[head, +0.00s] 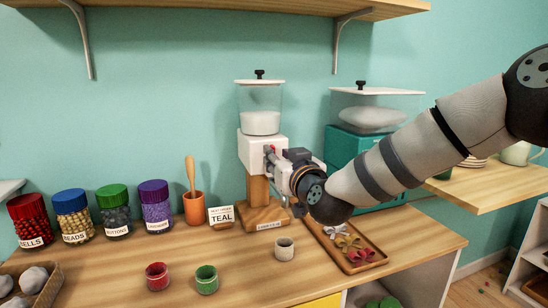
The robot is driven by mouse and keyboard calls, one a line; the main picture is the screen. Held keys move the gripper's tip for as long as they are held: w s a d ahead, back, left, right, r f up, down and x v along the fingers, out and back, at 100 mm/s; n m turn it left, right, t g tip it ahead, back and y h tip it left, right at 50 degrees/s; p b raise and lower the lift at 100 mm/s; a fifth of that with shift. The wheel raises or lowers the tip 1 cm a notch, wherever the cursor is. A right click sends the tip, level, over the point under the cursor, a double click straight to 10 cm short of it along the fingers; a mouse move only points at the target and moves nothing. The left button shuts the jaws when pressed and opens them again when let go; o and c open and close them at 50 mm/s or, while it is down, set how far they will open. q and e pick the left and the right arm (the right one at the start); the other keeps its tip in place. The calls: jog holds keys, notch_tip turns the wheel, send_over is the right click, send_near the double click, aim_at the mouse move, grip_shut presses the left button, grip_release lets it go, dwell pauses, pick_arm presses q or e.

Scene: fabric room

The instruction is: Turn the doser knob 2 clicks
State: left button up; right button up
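The doser (252,149) stands on a wooden base at the back of the counter, with a white body and a clear hopper (261,110) of white material on top. My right gripper (272,158) reaches in from the right to the doser's right front side. Its fingertips are at or very close to the white body, where the knob appears to be. The gripper hides most of that spot, so I cannot make out the knob or whether the fingers are closed on it. A grey-white cup (284,249) stands on the counter in front of the doser. My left gripper is not in view.
A teal machine (343,148) with a clear hopper stands behind my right arm. A tray (368,264) of coloured pieces lies below it. A TEAL card (221,216), an orange pot (194,208), lidded jars and red and green cups stand to the left. A shelf hangs above.

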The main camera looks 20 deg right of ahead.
jog(key=shift+w+r, duration=0.1)
jog(key=shift+w, duration=0.95)
grip_shut()
jog(key=shift+r, duration=0.1)
